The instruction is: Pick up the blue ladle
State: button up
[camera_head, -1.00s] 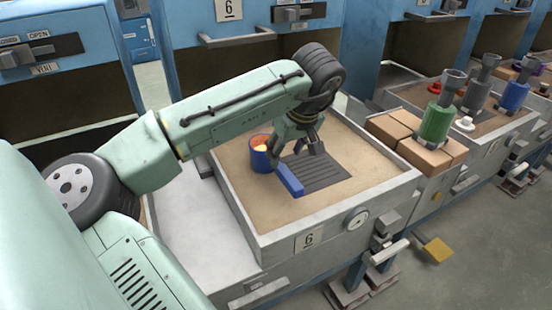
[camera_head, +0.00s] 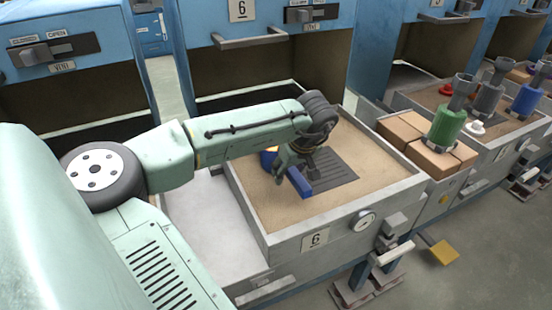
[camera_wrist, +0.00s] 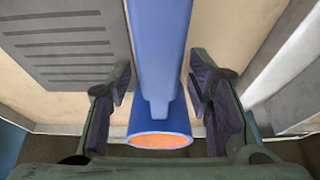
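The blue ladle sits in the sand tray (camera_head: 345,212) marked 6. Its cup (camera_head: 267,160), with a glowing orange inside, is partly hidden behind my gripper; its thick blue handle (camera_head: 299,183) points toward the front. My gripper (camera_head: 306,168) is low over the tray at the ladle. In the wrist view, my gripper (camera_wrist: 160,92) is open, with one finger on each side of the blue handle (camera_wrist: 158,45). A gap shows on both sides. The cup (camera_wrist: 160,133) with its orange inside is at the bottom of that view.
A dark ribbed grate (camera_head: 335,170) lies in the sand right of the ladle. The tray has raised walls, with a gauge (camera_head: 364,222) on its front. Brown blocks (camera_head: 400,130) and a green ladle-like vessel (camera_head: 445,125) stand to the right. A blue furnace is behind.

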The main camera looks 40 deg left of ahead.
grip_shut()
dwell(0.4)
jog(key=shift+r, duration=0.1)
